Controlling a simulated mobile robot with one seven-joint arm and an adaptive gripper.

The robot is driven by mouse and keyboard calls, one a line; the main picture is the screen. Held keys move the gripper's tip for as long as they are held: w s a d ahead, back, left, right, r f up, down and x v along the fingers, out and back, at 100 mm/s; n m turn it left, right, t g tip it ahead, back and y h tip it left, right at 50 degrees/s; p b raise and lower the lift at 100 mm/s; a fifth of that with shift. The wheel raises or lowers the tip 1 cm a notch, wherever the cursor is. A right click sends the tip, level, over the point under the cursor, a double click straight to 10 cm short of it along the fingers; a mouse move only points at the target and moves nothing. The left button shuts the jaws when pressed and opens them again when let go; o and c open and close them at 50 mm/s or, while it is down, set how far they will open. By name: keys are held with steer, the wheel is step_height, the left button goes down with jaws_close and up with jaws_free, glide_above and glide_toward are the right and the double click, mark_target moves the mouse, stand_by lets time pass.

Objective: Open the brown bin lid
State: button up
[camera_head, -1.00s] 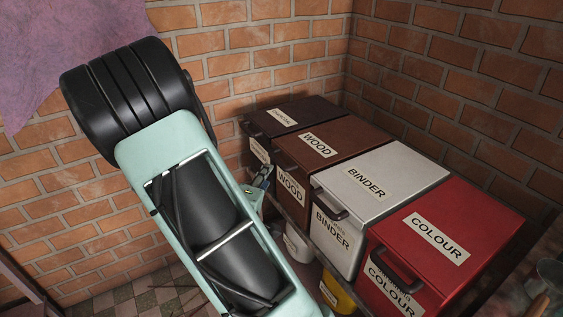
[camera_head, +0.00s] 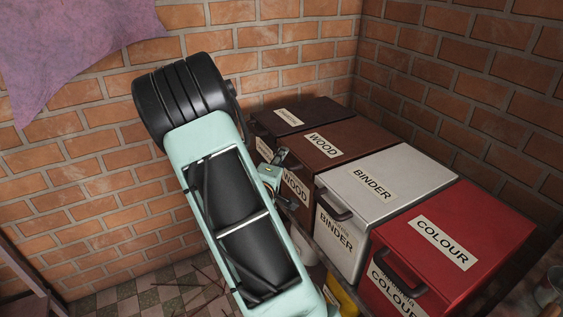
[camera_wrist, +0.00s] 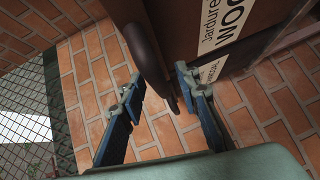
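The brown bin labelled WOOD stands in the row of bins, its lid (camera_head: 354,134) lying shut. My gripper (camera_head: 278,172) is at the front of this bin in the head view, partly hidden by my arm. In the wrist view my gripper (camera_wrist: 159,82) is open, with its two blue-grey fingers apart. The dark brown curved handle (camera_wrist: 144,50) of the bin shows ahead, its end lying between the fingertips in the picture. I see no clear contact. The bin's front (camera_wrist: 185,25) carries the white WOOD label.
A darker bin (camera_head: 322,112) stands behind the WOOD bin, against the brick wall. A white BINDER bin (camera_head: 415,170) and a red COLOUR bin (camera_head: 490,225) stand in front of it. Containers sit below the bins.

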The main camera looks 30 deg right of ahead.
steer(key=shift+w+d, duration=0.1)
steer(key=shift+c, duration=0.4)
jaws_close()
steer(key=shift+r, duration=0.1)
